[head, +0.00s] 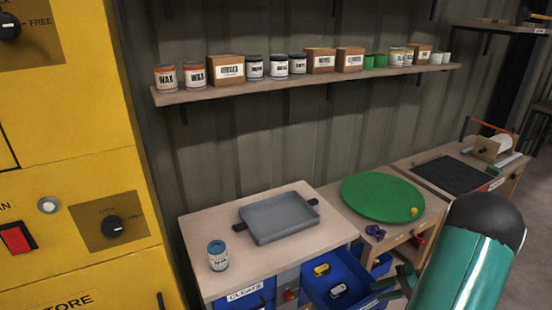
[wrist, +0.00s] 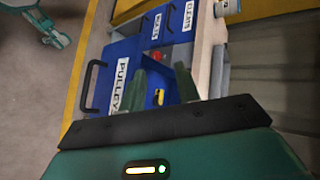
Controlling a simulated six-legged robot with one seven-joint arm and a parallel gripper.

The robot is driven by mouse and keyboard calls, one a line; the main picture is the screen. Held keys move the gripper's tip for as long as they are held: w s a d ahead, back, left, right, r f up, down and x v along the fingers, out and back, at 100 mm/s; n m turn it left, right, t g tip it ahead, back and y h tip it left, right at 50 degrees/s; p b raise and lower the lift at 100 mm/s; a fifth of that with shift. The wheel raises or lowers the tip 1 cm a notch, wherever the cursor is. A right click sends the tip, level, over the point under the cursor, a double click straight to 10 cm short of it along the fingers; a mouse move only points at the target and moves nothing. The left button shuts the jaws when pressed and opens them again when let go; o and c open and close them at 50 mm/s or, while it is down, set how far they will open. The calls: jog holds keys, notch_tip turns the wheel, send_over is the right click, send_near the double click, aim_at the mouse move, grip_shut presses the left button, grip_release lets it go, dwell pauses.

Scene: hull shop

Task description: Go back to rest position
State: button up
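My gripper (wrist: 168,75) shows in the wrist view with its two green fingers apart and nothing held between them. In the head view my gripper (head: 394,286) is at the lower right, beside the open blue drawer (head: 368,304). A yellow piece (head: 321,269) and a pale piece (head: 338,290) lie in that drawer. In the wrist view the drawer front labelled PULLEY (wrist: 122,84) is left of the fingers, and the yellow piece (wrist: 158,97) shows beyond the gap between them. My teal arm covers part of the bench's right side.
A grey tray (head: 278,218) and a blue-topped can (head: 217,256) stand on the bench. A green round board (head: 382,197) is to the right. A wall shelf (head: 300,84) holds cans and boxes. A yellow cabinet (head: 75,130) stands at left. Open floor (wrist: 35,110) shows in the wrist view.

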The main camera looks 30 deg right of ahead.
jog(key=w+a+r+n+g+h, duration=0.2)
jog(key=w+a+r+g, duration=0.1)
jog(key=a+r, duration=0.55)
jog(key=w+a+r+n+g+h, duration=0.2)
jog(key=w+a+r+n, duration=0.1)
jog(key=a+r, duration=0.6)
jog(key=s+a+r+n+t+h, duration=0.2)
jog(key=s+a+r, duration=0.2)
jog(key=a, duration=0.5)
jog(key=s+a+r+n+t+h, duration=0.2)
jog(key=a+r, duration=0.4)
jog(key=a, duration=0.3)
jog(key=shift+s+a+h, duration=0.3)
jog(key=shift+s+h, duration=0.5)
jog(key=shift+s, duration=0.15)
